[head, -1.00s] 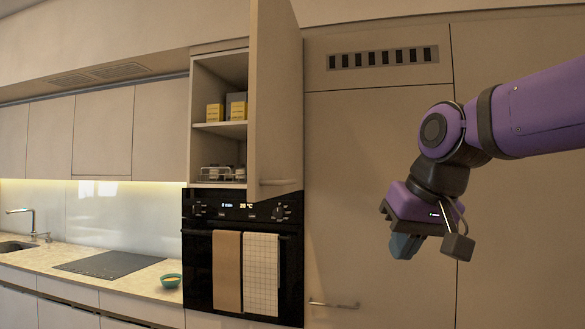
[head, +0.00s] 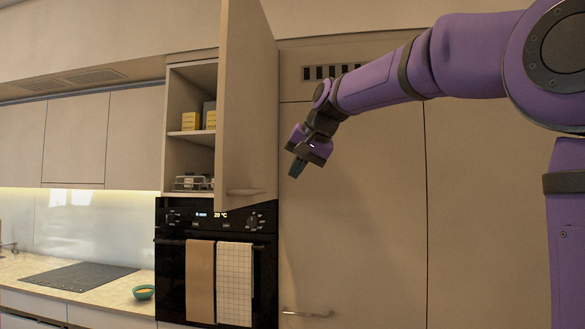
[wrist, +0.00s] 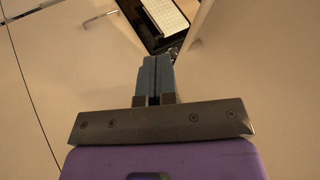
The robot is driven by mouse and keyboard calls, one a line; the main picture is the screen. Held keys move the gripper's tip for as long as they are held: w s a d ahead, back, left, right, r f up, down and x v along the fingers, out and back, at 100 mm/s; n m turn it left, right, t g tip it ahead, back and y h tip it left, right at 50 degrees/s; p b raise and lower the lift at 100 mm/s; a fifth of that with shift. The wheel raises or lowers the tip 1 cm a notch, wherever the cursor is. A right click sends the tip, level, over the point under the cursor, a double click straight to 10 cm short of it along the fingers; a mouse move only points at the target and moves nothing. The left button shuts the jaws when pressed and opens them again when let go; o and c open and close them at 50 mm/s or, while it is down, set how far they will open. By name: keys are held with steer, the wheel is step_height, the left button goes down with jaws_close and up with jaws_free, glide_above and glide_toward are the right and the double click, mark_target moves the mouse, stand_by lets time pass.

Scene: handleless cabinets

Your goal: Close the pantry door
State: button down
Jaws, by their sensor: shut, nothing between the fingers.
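The pantry door (head: 247,110) is a tall beige panel above the oven, swung open toward me, with a bar handle (head: 245,192) near its lower edge. Behind it the pantry shelves (head: 192,135) show on the left. My gripper (head: 297,167) is shut and empty, to the right of the open door and in front of the tall panel beside it. In the wrist view my gripper's blue fingers (wrist: 155,75) are together and point toward the oven area. No contact with the door shows.
The black oven (head: 217,255) with two hanging towels (head: 235,283) is below the pantry. Yellow boxes (head: 191,121) stand on a shelf. A tall closed panel (head: 350,210) with a low handle (head: 307,314) is on the right. A bowl (head: 143,292) sits on the counter.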

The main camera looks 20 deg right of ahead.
steer(key=w+a+f, duration=0.4)
steer(key=w, duration=0.2)
steer(key=shift+a+f, duration=0.25)
steer(key=shift+a, duration=0.1)
steer(key=shift+w, duration=0.1)
